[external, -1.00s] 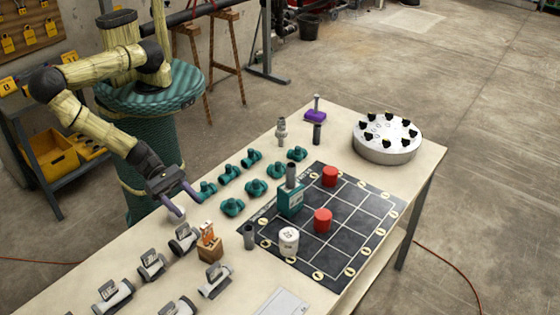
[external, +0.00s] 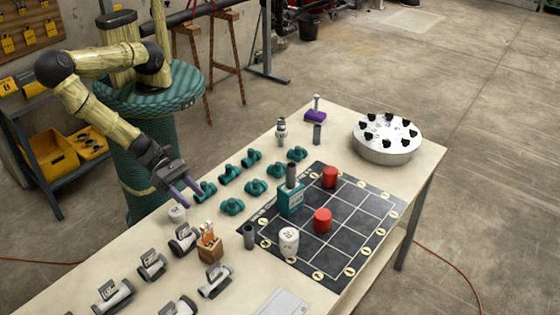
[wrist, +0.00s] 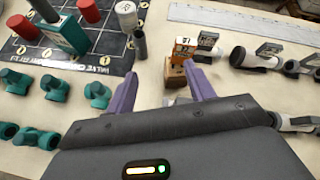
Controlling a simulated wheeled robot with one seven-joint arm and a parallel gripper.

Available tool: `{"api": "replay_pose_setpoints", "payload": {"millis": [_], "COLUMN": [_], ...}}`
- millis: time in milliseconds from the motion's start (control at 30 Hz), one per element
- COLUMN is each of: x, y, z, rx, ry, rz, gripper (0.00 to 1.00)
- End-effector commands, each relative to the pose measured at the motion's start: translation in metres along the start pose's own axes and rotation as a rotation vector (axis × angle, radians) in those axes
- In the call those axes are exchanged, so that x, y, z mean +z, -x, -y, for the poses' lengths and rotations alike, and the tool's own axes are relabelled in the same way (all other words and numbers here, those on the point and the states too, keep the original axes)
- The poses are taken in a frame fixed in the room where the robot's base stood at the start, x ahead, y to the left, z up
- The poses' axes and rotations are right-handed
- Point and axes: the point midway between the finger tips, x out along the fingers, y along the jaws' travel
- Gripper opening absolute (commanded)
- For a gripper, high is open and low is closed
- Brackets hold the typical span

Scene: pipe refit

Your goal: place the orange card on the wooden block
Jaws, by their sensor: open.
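The wooden block (external: 210,248) stands on the table near its left edge, and it also shows in the wrist view (wrist: 176,74). The orange card (wrist: 184,47), with a pale label, stands upright at the block's top in the wrist view. A small orange patch also shows there in the external view (external: 207,230). I cannot tell how firmly it sits, as its lower edge is partly hidden. My gripper (external: 190,197) is open and empty, above the table and apart from the block. In the wrist view its purple fingers (wrist: 162,75) point toward the block.
Teal fittings (external: 232,207) lie to the right, and grey-white pipe pieces (external: 152,266) to the lower left. A dark grid mat (external: 350,220) bears red cylinders (external: 322,220) and a teal box (external: 291,199).

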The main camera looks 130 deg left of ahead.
Motion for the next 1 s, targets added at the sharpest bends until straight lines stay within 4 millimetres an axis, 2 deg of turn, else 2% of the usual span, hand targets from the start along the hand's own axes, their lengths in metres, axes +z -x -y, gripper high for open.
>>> {"api": "replay_pose_setpoints", "payload": {"millis": [33,200,467,767,1000], "x": [0.006,0.016,0.049,0.107,0.152], "y": [-0.001,0.005,0.034,0.087,0.141], "z": [-0.012,-0.043,-0.073,-0.108,-0.148], "rx": [0.054,0.242,0.516,0.806,0.998], "ry": [0.136,0.611,1.283,1.943,2.377], "rz": [-0.047,-0.191,-0.307,-0.286,-0.115], "gripper": [0.54,0.54,0.54,0.54,0.54]}}
